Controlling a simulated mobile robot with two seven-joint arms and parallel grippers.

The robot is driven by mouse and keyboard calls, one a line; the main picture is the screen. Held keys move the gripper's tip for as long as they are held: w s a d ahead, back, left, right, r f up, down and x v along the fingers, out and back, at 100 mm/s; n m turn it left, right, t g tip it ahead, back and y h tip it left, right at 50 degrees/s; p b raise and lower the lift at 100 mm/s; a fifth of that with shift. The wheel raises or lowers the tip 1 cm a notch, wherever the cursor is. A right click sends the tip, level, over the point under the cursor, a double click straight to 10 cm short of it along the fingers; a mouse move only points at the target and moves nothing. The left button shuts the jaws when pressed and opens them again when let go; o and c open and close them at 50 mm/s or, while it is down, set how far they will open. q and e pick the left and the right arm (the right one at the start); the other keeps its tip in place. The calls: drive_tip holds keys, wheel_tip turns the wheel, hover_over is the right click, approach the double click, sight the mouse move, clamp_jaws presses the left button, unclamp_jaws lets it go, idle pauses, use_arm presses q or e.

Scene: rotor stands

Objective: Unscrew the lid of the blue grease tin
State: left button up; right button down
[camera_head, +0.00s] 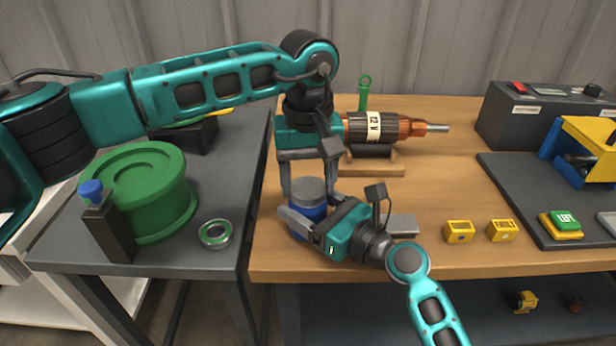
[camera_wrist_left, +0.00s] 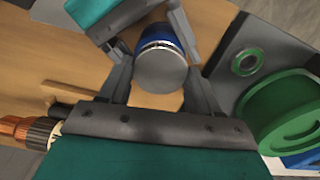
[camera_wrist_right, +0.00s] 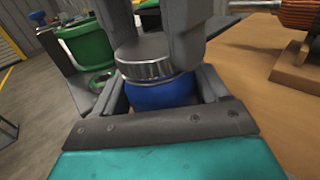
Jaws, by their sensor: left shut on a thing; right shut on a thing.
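The blue grease tin (camera_head: 304,228) stands upright near the front left of the wooden table, with a round grey metal lid (camera_head: 308,186) on top. My left gripper (camera_head: 309,190) comes down from above and is shut on the lid; the lid's flat top shows between its fingers in the left wrist view (camera_wrist_left: 160,72). My right gripper (camera_head: 310,215) reaches in from the front right, low down, and is shut on the blue body. In the right wrist view the tin's blue body (camera_wrist_right: 160,94) sits between its fingers, below the ridged lid (camera_wrist_right: 143,60). The far side of the tin is hidden.
A rotor (camera_head: 385,127) rests on a wooden stand (camera_head: 375,168) behind. Two yellow blocks (camera_head: 459,232) lie to the right. A dark mat (camera_head: 520,200) with a blue-yellow device is further right. The left table holds a green spool (camera_head: 140,190) and a ring (camera_head: 215,233).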

use_arm(q)
drive_tip(key=n, duration=0.5)
drive_tip(key=shift+n, duration=0.3)
drive_tip(key=n, duration=1)
drive_tip(key=shift+n, duration=0.4)
drive_tip(key=n, duration=1)
drive_tip(key=shift+n, duration=0.4)
drive_tip(key=n, duration=1)
drive_tip(key=shift+r+n, duration=0.1)
drive_tip(key=shift+n, duration=0.3)
drive_tip(key=n, duration=0.3)
drive_tip(key=shift+n, duration=0.4)
